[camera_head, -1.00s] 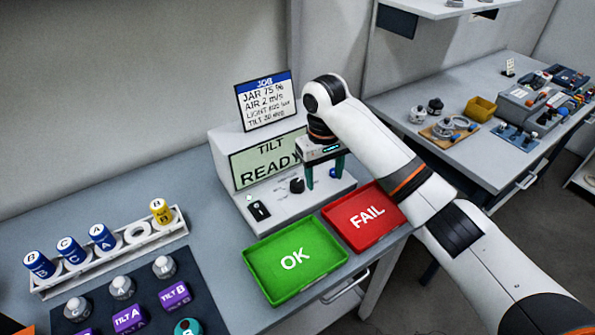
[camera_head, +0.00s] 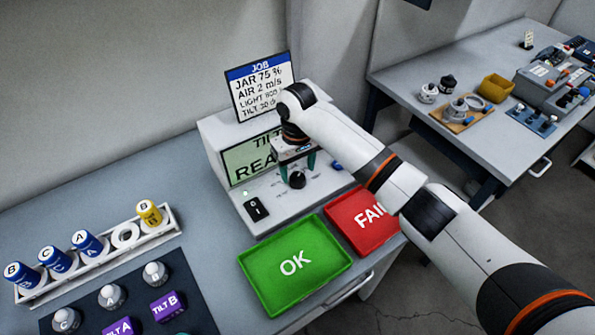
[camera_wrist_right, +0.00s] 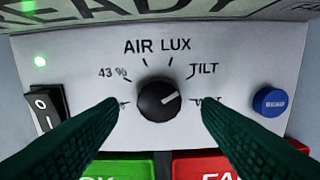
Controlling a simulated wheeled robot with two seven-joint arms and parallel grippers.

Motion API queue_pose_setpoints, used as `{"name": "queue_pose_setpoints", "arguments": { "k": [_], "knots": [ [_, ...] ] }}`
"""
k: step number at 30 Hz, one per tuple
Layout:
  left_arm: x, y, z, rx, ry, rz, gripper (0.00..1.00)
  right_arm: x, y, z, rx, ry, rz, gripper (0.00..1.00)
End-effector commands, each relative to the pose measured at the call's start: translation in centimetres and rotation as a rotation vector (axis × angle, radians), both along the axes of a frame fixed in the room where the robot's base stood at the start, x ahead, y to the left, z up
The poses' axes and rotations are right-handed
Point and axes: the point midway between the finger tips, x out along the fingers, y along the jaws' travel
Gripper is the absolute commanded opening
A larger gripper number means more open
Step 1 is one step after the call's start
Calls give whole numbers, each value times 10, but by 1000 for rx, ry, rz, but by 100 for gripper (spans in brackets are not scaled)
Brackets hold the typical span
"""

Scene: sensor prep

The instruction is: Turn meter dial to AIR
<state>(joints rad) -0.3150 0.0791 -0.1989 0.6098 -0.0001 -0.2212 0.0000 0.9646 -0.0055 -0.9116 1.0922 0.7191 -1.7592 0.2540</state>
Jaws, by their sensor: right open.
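The meter (camera_head: 212,141) stands on the bench, its screen (camera_head: 240,166) partly hidden by my right arm; TILT is partly readable on it. Its round black dial (camera_head: 297,180) is on the sloped front panel. In the wrist view the dial (camera_wrist_right: 157,101) has a white pointer mark toward the right and slightly up, on the TILT side. The AIR label (camera_wrist_right: 138,47) is above and left of the dial. My right gripper (camera_head: 297,167) is open, its green fingers on either side of the dial with gaps. My left gripper is not in view.
A black rocker switch (camera_wrist_right: 46,107) and a blue button (camera_wrist_right: 270,101) flank the dial. A green OK tray (camera_head: 255,262) and a red FAIL tray (camera_head: 345,208) lie in front. A job card (camera_head: 260,85) stands behind. A rack (camera_head: 152,240) of bottles is at left.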

Motion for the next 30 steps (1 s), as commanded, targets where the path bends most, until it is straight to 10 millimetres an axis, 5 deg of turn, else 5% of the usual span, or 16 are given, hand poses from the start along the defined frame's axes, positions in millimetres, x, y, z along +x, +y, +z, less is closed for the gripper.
{"name": "queue_pose_setpoints", "arguments": {
  "k": [8, 17, 25, 30],
  "knots": [
    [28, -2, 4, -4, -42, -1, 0, 0, 0, -27, 1, 1, 1, 59],
    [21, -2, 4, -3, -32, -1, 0, 0, 0, -29, 1, 0, 1, 59],
    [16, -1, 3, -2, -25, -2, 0, 0, 0, -29, 1, -1, 1, 15],
    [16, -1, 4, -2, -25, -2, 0, 0, 0, -28, 1, -1, 7, 14]
  ]
}}
